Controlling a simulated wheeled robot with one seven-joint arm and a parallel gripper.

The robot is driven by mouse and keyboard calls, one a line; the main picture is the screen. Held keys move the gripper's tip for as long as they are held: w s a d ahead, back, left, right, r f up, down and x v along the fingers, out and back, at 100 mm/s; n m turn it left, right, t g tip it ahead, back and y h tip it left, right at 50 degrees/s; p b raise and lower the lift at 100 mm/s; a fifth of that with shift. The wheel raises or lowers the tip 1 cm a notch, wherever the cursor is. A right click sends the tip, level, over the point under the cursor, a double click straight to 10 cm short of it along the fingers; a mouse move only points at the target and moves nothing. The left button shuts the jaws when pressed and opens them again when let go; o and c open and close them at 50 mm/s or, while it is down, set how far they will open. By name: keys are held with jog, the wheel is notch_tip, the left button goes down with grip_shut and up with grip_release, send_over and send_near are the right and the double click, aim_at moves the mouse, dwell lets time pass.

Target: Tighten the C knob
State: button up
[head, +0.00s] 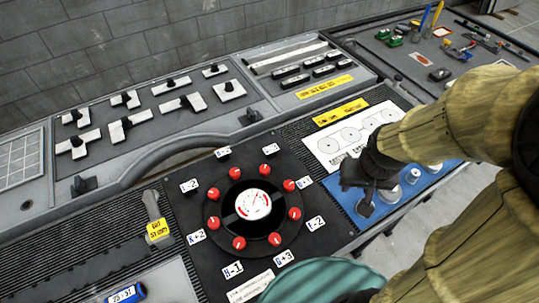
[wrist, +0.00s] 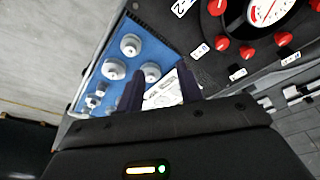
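A black panel carries a round white gauge (head: 253,204) with a black ring and several red knobs around it, such as the upper right knob (head: 289,185). Each knob has a small white label, but the upper labels are too small to read, so I cannot tell which is C. The gauge (wrist: 268,10) and some red knobs (wrist: 283,39) also show at the top right of the wrist view. My gripper (head: 367,186) is right of the gauge panel, near the blue tray's left end. In the wrist view its two fingers (wrist: 159,82) are apart with nothing between them.
A blue tray (head: 387,208) with several pale round pieces lies under and beside my gripper. A white card with circles (head: 333,146) lies behind it. A curved grey rail (head: 150,160) and a board of black-handled white pieces (head: 150,105) are at the left. The green-topped round thing at the bottom is unclear.

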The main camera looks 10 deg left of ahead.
jog(key=shift+o, duration=1.8)
jog(key=shift+w+a, duration=0.1)
jog(key=n+g, duration=0.3)
jog(key=n, duration=0.4)
send_over(265, 168)
jog(key=shift+r+b, duration=0.15)
jog(key=shift+b, duration=0.25)
jog(key=shift+a, duration=0.15)
notch_tip(265, 168, down, 18)
jog(key=shift+r+p, duration=0.25)
jog(key=shift+p, duration=0.6)
